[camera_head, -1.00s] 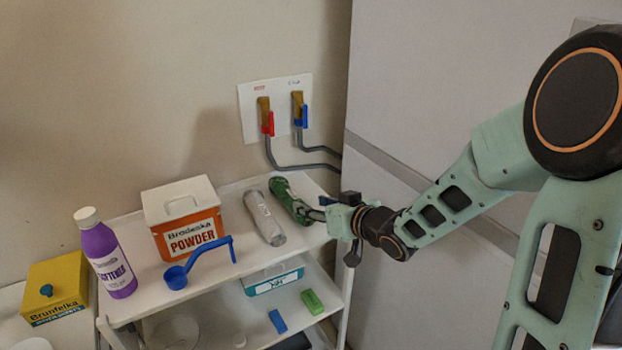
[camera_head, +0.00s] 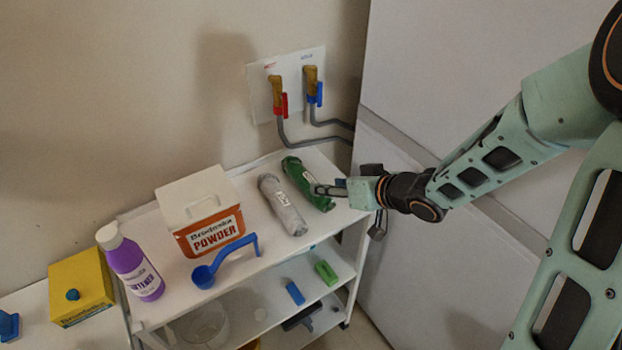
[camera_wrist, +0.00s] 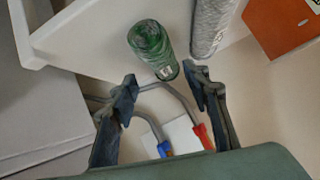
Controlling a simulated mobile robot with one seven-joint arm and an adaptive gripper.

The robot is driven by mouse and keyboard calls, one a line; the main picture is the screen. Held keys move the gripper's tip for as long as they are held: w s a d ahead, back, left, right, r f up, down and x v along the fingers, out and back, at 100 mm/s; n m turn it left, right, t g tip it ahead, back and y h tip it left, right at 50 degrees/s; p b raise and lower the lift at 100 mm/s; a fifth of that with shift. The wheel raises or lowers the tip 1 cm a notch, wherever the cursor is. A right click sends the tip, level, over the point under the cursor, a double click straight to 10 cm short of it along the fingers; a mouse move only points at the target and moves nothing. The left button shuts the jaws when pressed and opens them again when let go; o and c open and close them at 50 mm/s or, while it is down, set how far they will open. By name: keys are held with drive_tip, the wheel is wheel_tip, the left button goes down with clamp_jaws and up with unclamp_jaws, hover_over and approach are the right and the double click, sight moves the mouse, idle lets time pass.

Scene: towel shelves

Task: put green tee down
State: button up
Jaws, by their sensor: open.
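The green tee (camera_head: 306,183) is a rolled green bundle with a pale label. It lies on the top shelf of the white rack, to the right of a grey rolled bundle (camera_head: 282,205). My gripper (camera_head: 330,190) is at the near right end of the green tee in the head view. In the wrist view the green tee (camera_wrist: 152,48) lies on the white shelf beyond the fingertips. My gripper (camera_wrist: 162,82) is open there, with no cloth visibly held between its fingers.
On the top shelf (camera_head: 255,243) stand a Brodeska powder box (camera_head: 204,215), a blue scoop (camera_head: 222,262) and a purple bottle (camera_head: 136,263). Lower shelves hold a blue block (camera_head: 295,293) and a green block (camera_head: 326,272). Wall taps (camera_head: 311,85) and hoses are behind.

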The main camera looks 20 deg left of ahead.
sight(311, 179)
drive_tip(key=x, duration=0.4)
drive_tip(key=b+x, duration=0.1)
drive_tip(key=x, duration=0.4)
drive_tip(key=shift+w+r, duration=0.15)
drive_tip(key=shift+r, duration=0.15)
drive_tip(key=shift+c, duration=0.7)
drive_tip(key=shift+r, duration=0.1)
drive_tip(key=c, duration=0.9)
